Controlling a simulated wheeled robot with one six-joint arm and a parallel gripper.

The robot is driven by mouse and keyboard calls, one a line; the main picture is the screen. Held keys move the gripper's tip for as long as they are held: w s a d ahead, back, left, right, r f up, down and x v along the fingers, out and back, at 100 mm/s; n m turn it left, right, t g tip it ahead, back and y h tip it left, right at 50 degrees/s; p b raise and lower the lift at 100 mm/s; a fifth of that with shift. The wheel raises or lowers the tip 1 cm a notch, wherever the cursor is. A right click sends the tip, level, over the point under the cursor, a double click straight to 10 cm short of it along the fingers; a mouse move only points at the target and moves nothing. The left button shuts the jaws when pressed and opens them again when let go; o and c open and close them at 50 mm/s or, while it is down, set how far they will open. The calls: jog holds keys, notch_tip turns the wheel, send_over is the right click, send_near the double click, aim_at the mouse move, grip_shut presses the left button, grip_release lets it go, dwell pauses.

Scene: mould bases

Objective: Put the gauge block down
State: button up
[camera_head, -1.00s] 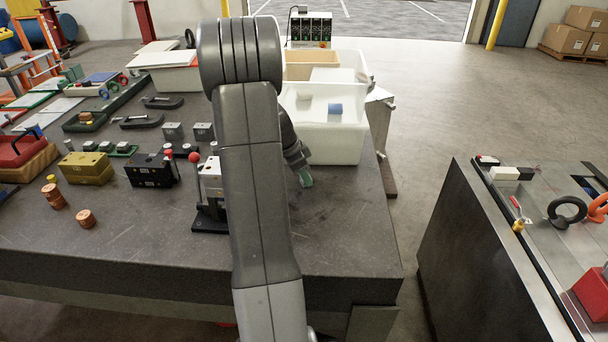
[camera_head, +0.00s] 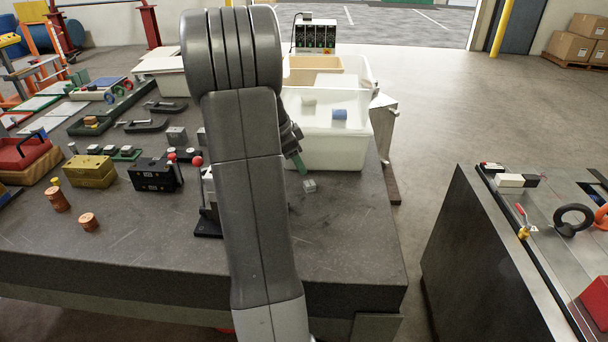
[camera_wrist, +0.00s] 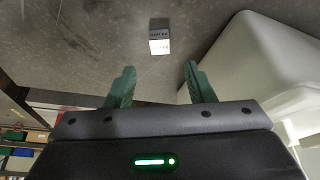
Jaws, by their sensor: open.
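The gauge block is a small silver-grey block (camera_head: 310,186) standing on the dark table top, just in front of the white bin. In the wrist view the block (camera_wrist: 159,37) has dark markings on its near face and stands clear beyond my fingertips. My gripper (camera_wrist: 157,78) has two green fingers spread apart with nothing between them. In the head view a green finger of my gripper (camera_head: 301,165) shows just above and left of the block, apart from it.
A white bin (camera_head: 335,152) stands right behind the block, with a blue cylinder (camera_head: 340,114) in it. A toggle clamp with a red knob (camera_head: 197,161) stands left, partly behind my arm. The dark table top (camera_head: 345,235) is clear toward the front right.

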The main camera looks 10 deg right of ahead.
aim_at(309, 183)
jog(key=v, duration=0.3)
jog(key=shift+a+r, duration=0.1)
jog(key=shift+r, duration=0.25)
jog(key=x, duration=1.2)
jog(key=shift+f+p, duration=0.2)
jog(key=shift+p, duration=0.2)
jog(key=shift+a+r, duration=0.1)
jog(key=shift+r, duration=1.5)
